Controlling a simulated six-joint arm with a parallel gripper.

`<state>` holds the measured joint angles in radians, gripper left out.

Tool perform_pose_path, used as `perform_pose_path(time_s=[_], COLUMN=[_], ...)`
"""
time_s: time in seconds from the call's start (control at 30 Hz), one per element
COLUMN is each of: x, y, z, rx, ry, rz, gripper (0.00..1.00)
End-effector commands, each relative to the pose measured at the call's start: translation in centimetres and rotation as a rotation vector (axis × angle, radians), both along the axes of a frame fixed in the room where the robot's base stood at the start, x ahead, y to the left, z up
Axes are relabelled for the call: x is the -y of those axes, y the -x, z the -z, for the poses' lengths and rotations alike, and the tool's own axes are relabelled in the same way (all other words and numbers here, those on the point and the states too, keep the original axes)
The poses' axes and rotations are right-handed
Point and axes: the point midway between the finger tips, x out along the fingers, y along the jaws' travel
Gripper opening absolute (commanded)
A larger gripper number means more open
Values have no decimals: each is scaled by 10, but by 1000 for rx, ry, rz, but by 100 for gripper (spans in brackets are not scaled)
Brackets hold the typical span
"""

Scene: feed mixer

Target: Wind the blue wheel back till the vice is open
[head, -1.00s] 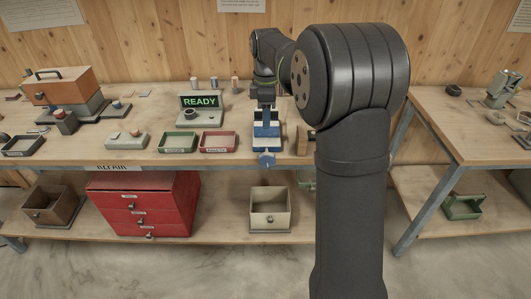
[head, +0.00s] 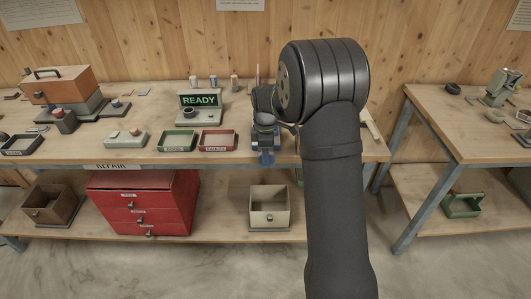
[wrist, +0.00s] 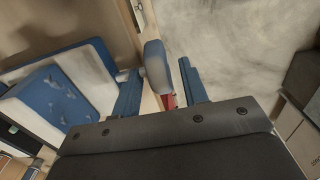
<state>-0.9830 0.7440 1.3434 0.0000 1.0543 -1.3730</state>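The blue vice (head: 256,138) stands at the front edge of the workbench, partly hidden behind my arm in the head view. Its blue body (wrist: 62,98) fills the left of the wrist view. The blue wheel (wrist: 156,66) shows edge-on, past the bench edge. My gripper (wrist: 160,70) is open, with one blue finger on each side of the wheel. A gap shows between the wheel and the right finger; I cannot tell whether the left finger touches it. In the head view my gripper (head: 266,150) hangs in front of the vice and largely hides the wheel. The jaws are hidden.
A green tray (head: 178,142) and a red tray (head: 217,141) lie left of the vice. A box with a READY display (head: 200,100) stands behind them. Below are a red drawer cabinet (head: 145,205) and an open beige bin (head: 269,208). Floor in front is clear.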

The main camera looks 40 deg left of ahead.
Motion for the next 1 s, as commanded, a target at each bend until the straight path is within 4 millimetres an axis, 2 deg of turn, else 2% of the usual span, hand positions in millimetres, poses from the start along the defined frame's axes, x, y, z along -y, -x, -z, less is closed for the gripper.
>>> perform_pose_path(time_s=[0.17, 0.37, 0.4, 0.73, 1.0], x=[0, 0, 0, -1, -5], y=[0, 0, 0, 1, 5], z=[0, 0, 0, 0, 1], rx=[0, 0, 0, 29, 146], ry=[0, 0, 0, 29, 145], rz=[0, 0, 0, -2, -5], gripper=[40, 3, 0, 0, 0])
